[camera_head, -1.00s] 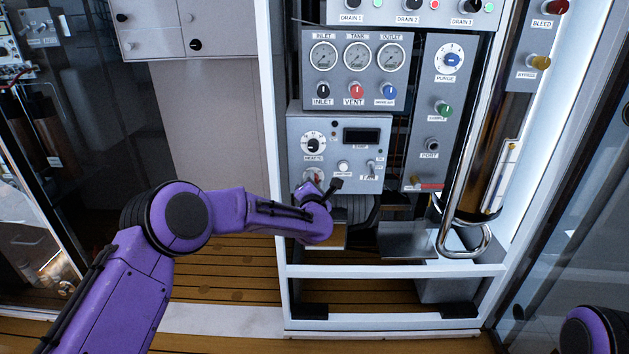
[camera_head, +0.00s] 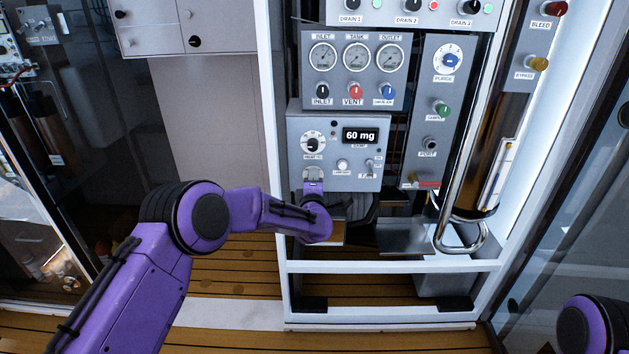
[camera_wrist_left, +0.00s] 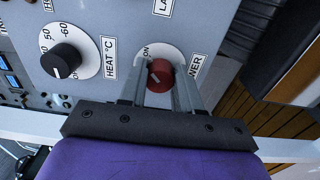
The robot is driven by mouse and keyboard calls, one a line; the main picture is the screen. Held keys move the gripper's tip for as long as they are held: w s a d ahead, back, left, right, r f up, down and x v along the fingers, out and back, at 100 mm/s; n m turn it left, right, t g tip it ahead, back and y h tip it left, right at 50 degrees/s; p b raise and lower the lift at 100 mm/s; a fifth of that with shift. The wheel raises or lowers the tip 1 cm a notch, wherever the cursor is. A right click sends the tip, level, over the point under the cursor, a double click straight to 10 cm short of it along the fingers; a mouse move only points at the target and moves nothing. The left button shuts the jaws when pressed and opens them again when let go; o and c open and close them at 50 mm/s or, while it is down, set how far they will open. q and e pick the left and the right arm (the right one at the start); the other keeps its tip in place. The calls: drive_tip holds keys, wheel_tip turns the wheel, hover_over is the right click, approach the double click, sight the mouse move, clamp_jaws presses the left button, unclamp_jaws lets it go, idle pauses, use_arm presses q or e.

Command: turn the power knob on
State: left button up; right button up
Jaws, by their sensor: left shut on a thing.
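The power knob (camera_wrist_left: 160,75) is red and sits on a round white dial (camera_wrist_left: 168,58) marked ON, beside a POWER label. Its pale mark lies on the left side in the left wrist view. My left gripper (camera_wrist_left: 160,88) is shut on the knob, one finger on each side. In the head view my left gripper (camera_head: 313,187) is at the lower left of the grey control box (camera_head: 342,178) and covers the knob. The box's display (camera_head: 360,136) is lit and reads "60 mg". My right gripper is not in view.
A black heat knob (camera_wrist_left: 61,60) is left of the red knob in the wrist view. A toggle switch (camera_head: 370,165) is on the box's right side. A white frame post (camera_head: 271,130) stands left of the box, and a gauge panel (camera_head: 356,80) is above.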

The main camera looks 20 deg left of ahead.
use_arm(q)
drive_tip(key=shift+f, duration=0.1)
idle(0.4)
drive_tip(key=o, duration=1.1)
drive_tip(key=shift+c, duration=0.2)
drive_tip(key=shift+s, duration=0.1)
drive_tip(key=p+v, duration=0.1)
drive_tip(key=v, duration=0.9)
drive_tip(key=shift+s, duration=0.2)
